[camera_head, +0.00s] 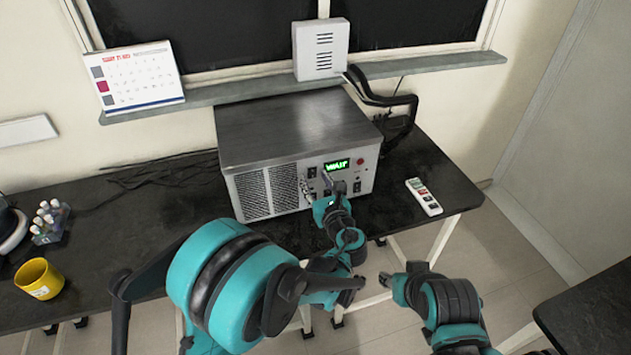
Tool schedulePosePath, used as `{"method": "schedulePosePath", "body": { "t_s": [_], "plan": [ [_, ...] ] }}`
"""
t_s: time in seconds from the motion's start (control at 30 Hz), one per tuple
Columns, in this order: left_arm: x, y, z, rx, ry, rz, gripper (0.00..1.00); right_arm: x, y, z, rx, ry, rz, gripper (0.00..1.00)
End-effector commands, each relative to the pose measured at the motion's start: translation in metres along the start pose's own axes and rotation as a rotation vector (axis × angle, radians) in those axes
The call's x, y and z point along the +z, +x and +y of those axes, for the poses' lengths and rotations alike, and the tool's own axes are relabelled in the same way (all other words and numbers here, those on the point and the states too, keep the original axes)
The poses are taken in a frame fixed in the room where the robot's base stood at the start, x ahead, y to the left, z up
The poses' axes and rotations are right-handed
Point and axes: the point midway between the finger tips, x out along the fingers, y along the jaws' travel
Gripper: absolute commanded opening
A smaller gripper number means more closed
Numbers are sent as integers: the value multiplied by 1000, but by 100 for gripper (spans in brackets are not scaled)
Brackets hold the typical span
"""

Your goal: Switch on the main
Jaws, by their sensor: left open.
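A grey metal power unit (290,125) stands on the black bench, with its front panel facing me. A lit green display (337,165) seems to read "WAIT". A red round button or lamp (361,161) is to the right of the display. A small dark switch (357,187) is at the panel's lower right, and another dark switch (311,172) is left of the display. Which control is the main is not legible. My left gripper (334,183) is open at the panel just below the display, hiding part of it; contact cannot be told. My right arm shows at the lower right; its jaws are unclear.
A white remote-like strip (424,197) lies on the bench (120,225) right of the unit. Black cables (392,100) run behind it. A yellow mug (39,279) and several vials (49,221) stand at the left. A calendar (137,77) stands on the sill.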

Motion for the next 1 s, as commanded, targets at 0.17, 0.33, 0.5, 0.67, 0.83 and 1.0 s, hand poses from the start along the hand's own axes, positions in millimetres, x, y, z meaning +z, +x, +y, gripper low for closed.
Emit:
{"method": "schedulePosePath", "body": {
  "t_s": [0.17, 0.33, 0.5, 0.67, 0.83, 1.0],
  "plan": [
    [0, -12, -1, -2, 1, 0, 43, 0, 0, 0, 0, 0, 0, 40],
    [0, -42, -1, -4, 0, 0, 43, 0, 0, 0, 0, 0, 0, 40],
    [0, -66, -1, -3, 0, 0, 43, 0, 0, 0, 0, 0, 0, 40],
    [0, -75, 0, 0, 0, 0, 43, 0, 0, 0, 0, 0, 0, 40],
    [0, -75, 0, 0, 0, 0, 43, 0, 0, 0, 0, 0, 0, 40],
    [0, -75, 0, 0, 0, 0, 43, 0, 0, 0, 0, 0, 0, 40]
  ]
}}
